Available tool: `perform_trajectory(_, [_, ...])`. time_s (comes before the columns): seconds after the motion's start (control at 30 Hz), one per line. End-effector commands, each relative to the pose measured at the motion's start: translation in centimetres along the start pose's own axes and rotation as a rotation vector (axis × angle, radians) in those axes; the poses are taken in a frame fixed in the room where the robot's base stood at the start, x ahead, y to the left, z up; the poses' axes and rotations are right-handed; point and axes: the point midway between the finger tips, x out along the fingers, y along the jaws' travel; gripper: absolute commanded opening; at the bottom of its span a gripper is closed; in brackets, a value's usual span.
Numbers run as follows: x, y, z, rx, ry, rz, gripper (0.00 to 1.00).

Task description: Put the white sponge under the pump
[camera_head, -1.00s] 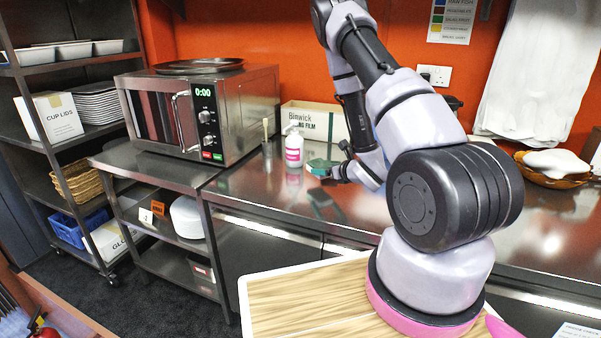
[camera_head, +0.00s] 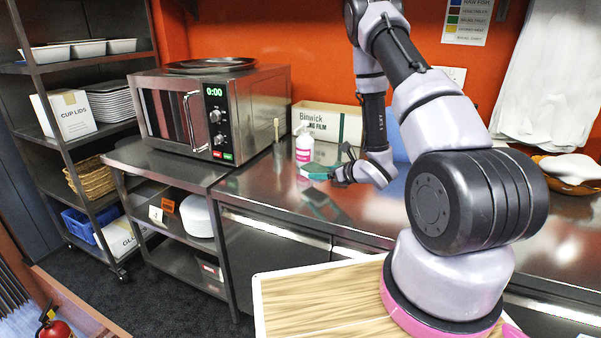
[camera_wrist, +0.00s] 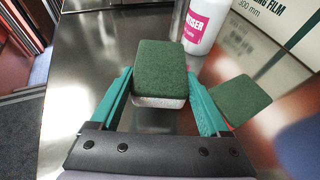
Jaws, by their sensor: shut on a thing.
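My gripper (camera_wrist: 160,88) is shut on a sponge (camera_wrist: 160,68) with a dark green top layer and a whitish lower layer. In the head view my gripper (camera_head: 338,172) holds it over the steel counter, in front of and slightly right of the pump bottle (camera_head: 304,150). The bottle is white with a pink label and stands upright; the wrist view shows its lower part (camera_wrist: 203,24) beyond the sponge, and its top is out of frame there. A second green-topped sponge (camera_wrist: 240,100), with a reddish edge, lies to the right of my right finger.
A cling film box (camera_head: 328,122) stands behind the bottle, and a microwave (camera_head: 210,110) is to its left. A small metal cup with a stick (camera_head: 277,140) is between them.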

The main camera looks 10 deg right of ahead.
Motion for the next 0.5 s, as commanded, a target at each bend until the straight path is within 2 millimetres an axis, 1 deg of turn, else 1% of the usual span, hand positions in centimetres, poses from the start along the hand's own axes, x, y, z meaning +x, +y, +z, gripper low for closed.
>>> perform_trajectory(0.03, [1.4, 0.1, 0.7, -0.003, -0.003, 0.003, 0.29])
perform_trajectory(0.1, [3.2, 0.1, 1.4, -0.003, -0.004, 0.003, 0.29])
perform_trajectory(0.2, [5.5, 0.1, 2.3, -0.001, -0.003, 0.002, 0.29])
perform_trajectory(0.3, [7.3, 0.0, 3.1, 0.000, -0.002, 0.001, 0.29])
perform_trajectory(0.4, [8.5, 0.0, 3.5, 0.001, -0.001, 0.000, 0.29])
perform_trajectory(0.5, [9.0, 0.0, 3.7, 0.002, 0.000, 0.000, 0.29])
